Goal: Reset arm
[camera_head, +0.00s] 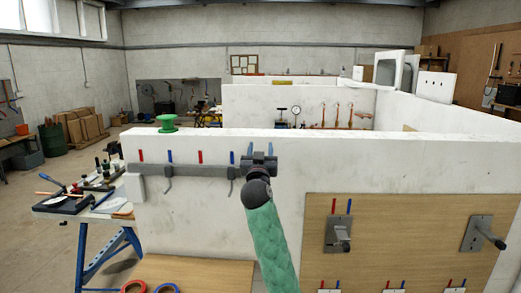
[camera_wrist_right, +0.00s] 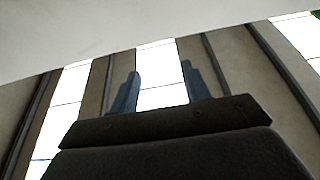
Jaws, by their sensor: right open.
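My right gripper (camera_head: 260,151) is near the middle of the head view, at the end of my arm in a green sleeve (camera_head: 268,240). It points up in front of the white partition wall (camera_head: 200,210), just below its top edge and over the right end of the grey rail. I cannot tell whether it touches the wall. In the right wrist view the two bluish fingers (camera_wrist_right: 160,85) stand apart with nothing between them. My left gripper and arm are not in view.
The grey rail (camera_head: 205,171) has hooks and red and blue marks above it. A green object (camera_head: 167,122) sits on the wall top. A wooden board (camera_head: 400,240) with two brackets is at the right. A tool-covered workbench (camera_head: 88,216) stands at the left. Floor beyond it is open.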

